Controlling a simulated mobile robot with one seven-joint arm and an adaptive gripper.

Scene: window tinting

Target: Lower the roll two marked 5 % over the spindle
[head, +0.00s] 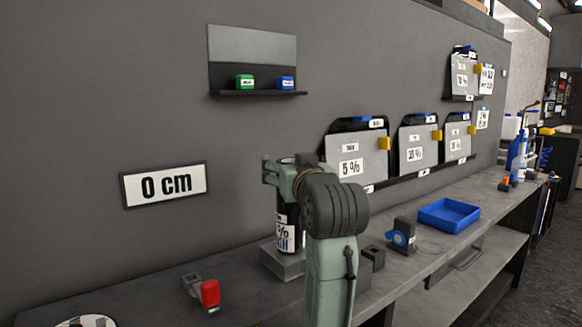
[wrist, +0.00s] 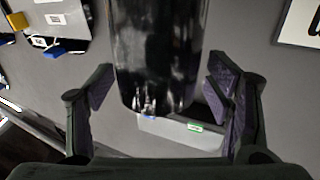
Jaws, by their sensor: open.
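The black roll (head: 287,222) stands upright over a grey block (head: 283,262) on the bench. Its white label is partly covered by my arm; only a "%" and part of a word show. In the wrist view the roll (wrist: 155,50) runs between the two fingers. My gripper (head: 284,178) is at the roll's upper part, with a finger on each side. The fingers (wrist: 160,88) are spread, with a gap to the roll on both sides. No separate spindle shows. I cannot tell whether the roll is fully seated on the block.
A red-handled tool (head: 210,292) lies at the front left. A blue dispenser (head: 401,236) and a blue tray (head: 448,214) are to the right. Wall panels, one marked 5 % (head: 351,168), hang behind. A shelf (head: 258,93) and a "0 cm" sign (head: 166,185) are on the wall.

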